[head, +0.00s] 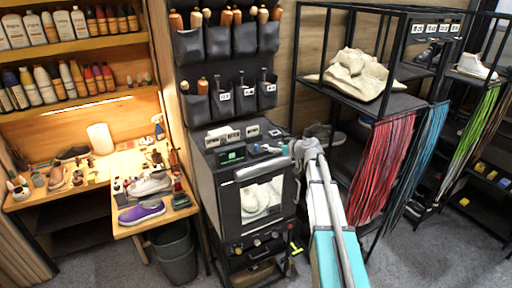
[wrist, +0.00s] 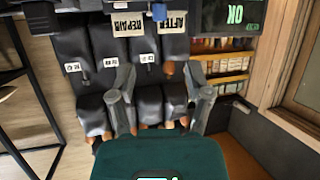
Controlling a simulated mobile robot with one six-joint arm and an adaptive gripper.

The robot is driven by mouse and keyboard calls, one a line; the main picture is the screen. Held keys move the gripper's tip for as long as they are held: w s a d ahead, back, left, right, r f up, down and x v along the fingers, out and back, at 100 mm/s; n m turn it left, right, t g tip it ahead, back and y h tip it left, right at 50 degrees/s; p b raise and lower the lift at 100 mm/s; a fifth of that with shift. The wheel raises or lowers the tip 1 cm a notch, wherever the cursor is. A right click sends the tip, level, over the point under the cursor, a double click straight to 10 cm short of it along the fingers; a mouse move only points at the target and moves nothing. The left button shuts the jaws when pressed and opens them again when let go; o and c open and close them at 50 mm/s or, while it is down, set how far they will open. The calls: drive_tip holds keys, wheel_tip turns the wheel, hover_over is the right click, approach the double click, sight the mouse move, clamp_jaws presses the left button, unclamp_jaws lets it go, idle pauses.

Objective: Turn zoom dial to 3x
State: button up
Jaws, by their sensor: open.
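No part that I can name for certain as the zoom dial shows in either view. On top of the black cabinet (head: 215,190) sit a small box with a green-lit display (head: 232,156) and small blue and grey items (head: 260,149). The lit display also shows in the wrist view (wrist: 235,14), upside down. A small blue part (wrist: 158,12) shows at the top edge there. My gripper (head: 290,148) is above the cabinet's right side; its tips are hard to make out in the head view. In the wrist view my gripper (wrist: 159,72) is open, with nothing between its fingers.
Black hanging pockets (head: 232,100) with brushes are behind the cabinet. Small label cards (head: 218,137) stand at its back edge. A rack with red laces (head: 380,165) is on the right. A wooden bench with a purple sneaker (head: 141,213) is on the left.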

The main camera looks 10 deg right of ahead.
sight(257, 146)
drive_tip(key=b+x, duration=0.5)
drive_tip(key=x, duration=0.8)
drive_tip(key=shift+w+a, duration=0.15)
drive_tip(key=shift+w, duration=0.1)
clamp_jaws()
